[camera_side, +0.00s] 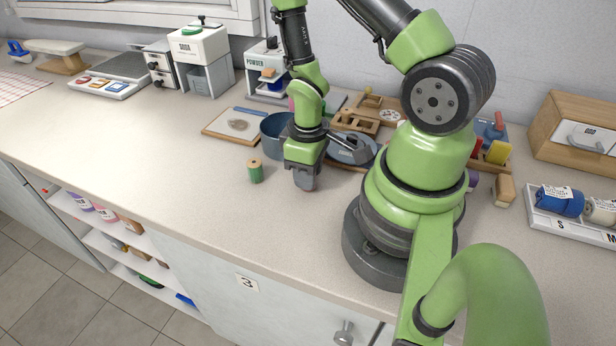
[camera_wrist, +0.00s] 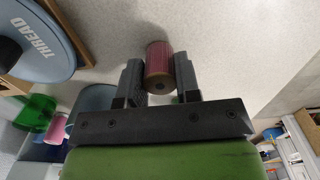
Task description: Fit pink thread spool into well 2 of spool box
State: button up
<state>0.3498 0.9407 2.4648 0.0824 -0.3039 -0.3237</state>
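The pink thread spool (camera_wrist: 159,60), dusky pink with tan ends, sits between the two fingers of my gripper (camera_wrist: 159,78) in the wrist view. Both fingers lie against its sides, so the gripper is shut on it. In the side view my gripper (camera_side: 304,181) points down low over the counter, and its fingers mostly hide the spool. I cannot tell whether the spool touches the counter. A wooden piece with square openings (camera_side: 357,122) stands behind my arm and may be the spool box. Its well numbers cannot be read.
A green spool (camera_side: 255,171) stands left of my gripper. Behind are a blue basin (camera_side: 274,134) and a round blue lid (camera_side: 352,150), marked THREAD in the wrist view (camera_wrist: 38,38). A board (camera_side: 229,126) lies back left. Colored blocks (camera_side: 497,151) stand right. The front left counter is clear.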

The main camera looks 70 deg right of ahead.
jog(key=shift+c, duration=1.3)
jog(key=shift+r, duration=0.1)
notch_tip(320, 180, up, 9)
jog(key=shift+w+r, duration=0.1)
jog(key=shift+d+r, duration=0.2)
jog(key=shift+d, duration=0.15)
jog(key=s+d, duration=0.3)
jog(key=d, duration=0.8)
jog(key=s+d, duration=0.3)
jog(key=d, duration=0.7)
jog(key=shift+m, duration=0.3)
jog(key=f, duration=0.4)
jog(key=shift+w+d+f, duration=0.1)
jog(key=shift+d+f, duration=0.15)
jog(key=shift+d, duration=0.1)
jog(key=shift+f, duration=2.3)
jog(key=shift+f, duration=0.25)
